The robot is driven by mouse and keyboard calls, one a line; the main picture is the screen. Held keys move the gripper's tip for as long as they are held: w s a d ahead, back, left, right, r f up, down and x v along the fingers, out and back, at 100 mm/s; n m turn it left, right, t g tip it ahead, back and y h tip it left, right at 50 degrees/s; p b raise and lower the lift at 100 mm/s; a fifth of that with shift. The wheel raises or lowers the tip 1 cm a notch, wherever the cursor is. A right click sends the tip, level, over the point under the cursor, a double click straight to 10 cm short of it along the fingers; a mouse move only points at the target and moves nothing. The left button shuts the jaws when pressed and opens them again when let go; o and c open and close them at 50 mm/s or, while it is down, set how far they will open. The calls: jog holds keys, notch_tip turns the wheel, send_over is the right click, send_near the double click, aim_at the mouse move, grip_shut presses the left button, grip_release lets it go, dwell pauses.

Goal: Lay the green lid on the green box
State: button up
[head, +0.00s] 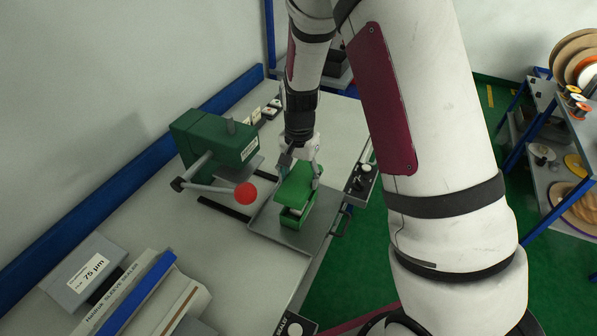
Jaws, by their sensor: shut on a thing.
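The green lid (293,182) is held by my gripper (300,180), its fingers shut on the lid's two sides. The lid is over the green box (298,216) and looks set toward the box's far end. The box's near end and a pale strip inside or along its rim show below the lid. Whether the lid touches the box cannot be told from this view. The box stands on a grey metal tray (265,228) on the bench.
A green machine (212,140) with a lever and red knob (245,194) stands just left of the tray. A small control box (361,181) is at the bench's right edge. A shelf with reels (560,120) is far right.

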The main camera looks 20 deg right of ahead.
jog(key=shift+f+b, duration=0.7)
jog(key=shift+f, duration=2.1)
jog(key=shift+f, duration=0.95)
jog(key=o, duration=1.2)
